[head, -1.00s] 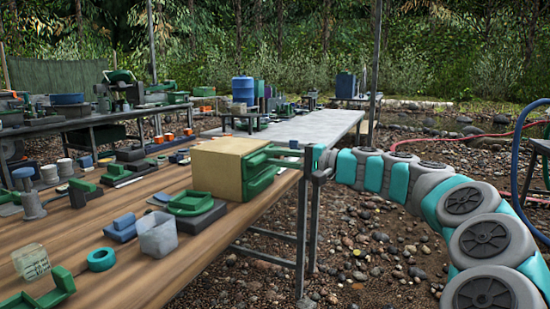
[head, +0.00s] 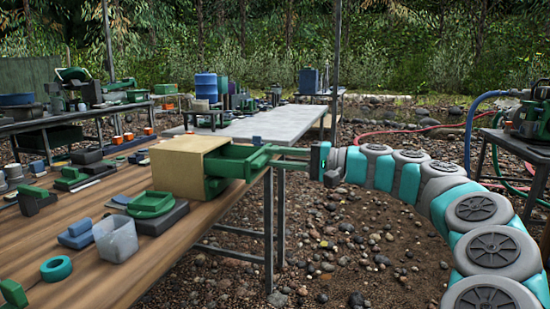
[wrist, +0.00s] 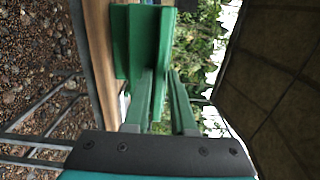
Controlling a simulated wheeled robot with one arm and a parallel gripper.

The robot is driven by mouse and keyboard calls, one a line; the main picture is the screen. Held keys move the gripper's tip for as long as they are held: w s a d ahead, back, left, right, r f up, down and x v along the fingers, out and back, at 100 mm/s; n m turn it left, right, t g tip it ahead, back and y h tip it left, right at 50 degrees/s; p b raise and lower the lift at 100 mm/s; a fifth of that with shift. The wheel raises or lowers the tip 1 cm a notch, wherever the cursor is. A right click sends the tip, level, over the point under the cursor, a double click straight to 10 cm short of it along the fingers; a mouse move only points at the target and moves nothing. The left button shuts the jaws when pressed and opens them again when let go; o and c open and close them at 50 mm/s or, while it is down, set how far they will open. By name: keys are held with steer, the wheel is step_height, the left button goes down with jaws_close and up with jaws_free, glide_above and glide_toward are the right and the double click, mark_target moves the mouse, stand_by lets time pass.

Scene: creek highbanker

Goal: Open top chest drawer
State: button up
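The chest (head: 185,168) is a tan box near the right edge of the wooden table. Its green top drawer (head: 237,162) sticks out to the right, partly open, past the table edge. A lower green drawer front (head: 214,187) shows beneath it, close to the box. My gripper (head: 275,157) reaches in from the right, with long green fingers at the top drawer's front. In the wrist view, the fingers (wrist: 162,80) converge at the green drawer (wrist: 143,40) and appear closed on its handle. The contact itself is partly hidden.
A green round item on a dark block (head: 151,205), a clear cup (head: 116,238) and a teal tape ring (head: 56,269) lie left of the chest. A grey table (head: 262,122) stands behind. Right of the table is open gravel, with a hose stand (head: 520,145) farther right.

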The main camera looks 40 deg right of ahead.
steer(key=o, duration=0.3)
steer(key=v, duration=0.7)
steer(key=shift+s+d, duration=0.25)
steer(key=shift+s, duration=0.1)
stand_by(0.4)
